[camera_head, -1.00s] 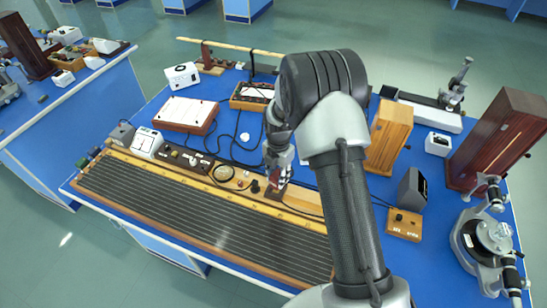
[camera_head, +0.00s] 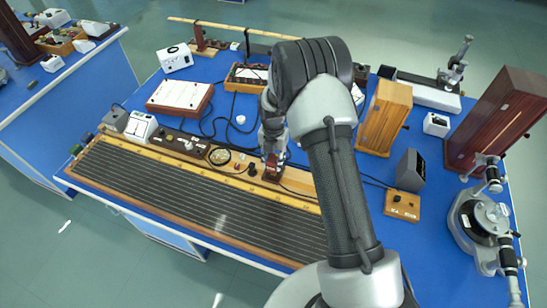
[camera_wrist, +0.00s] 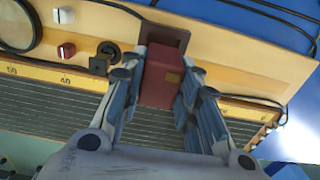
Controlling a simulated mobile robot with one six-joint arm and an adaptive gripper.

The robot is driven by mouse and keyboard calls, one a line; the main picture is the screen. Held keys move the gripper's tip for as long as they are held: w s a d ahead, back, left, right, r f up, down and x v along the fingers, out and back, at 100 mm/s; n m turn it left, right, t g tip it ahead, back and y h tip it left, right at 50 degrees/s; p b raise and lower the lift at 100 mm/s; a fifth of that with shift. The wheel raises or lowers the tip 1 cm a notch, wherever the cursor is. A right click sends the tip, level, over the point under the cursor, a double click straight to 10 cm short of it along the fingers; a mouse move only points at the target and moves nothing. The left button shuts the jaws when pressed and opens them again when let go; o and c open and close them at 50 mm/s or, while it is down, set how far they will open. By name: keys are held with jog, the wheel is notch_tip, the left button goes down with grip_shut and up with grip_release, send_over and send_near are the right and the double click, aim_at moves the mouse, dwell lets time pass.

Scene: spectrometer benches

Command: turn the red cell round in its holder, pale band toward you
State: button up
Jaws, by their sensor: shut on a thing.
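My gripper (camera_wrist: 160,92) is shut on the red cell (camera_wrist: 156,84), with one finger along each side of it. The cell is a dark red block with a small yellowish patch near its upper right in the wrist view; I cannot make out a full pale band. The brown holder (camera_wrist: 178,38) shows just beyond the cell, on the pale wooden strip. I cannot tell how deep the cell sits in it. In the head view my gripper (camera_head: 272,156) points down at the holder, and the cell is mostly hidden by the fingers.
The long slatted wooden instrument (camera_head: 190,200) lies along the bench front. Black and red knobs (camera_wrist: 66,51) and a round dial rim (camera_wrist: 20,25) are left of the holder. Cables run behind.

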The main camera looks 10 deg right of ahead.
jog(key=shift+f+b, duration=1.1)
jog(key=shift+f, duration=0.65)
jog(key=o, duration=1.2)
jog(key=shift+o, duration=0.2)
notch_tip(320, 180, up, 12)
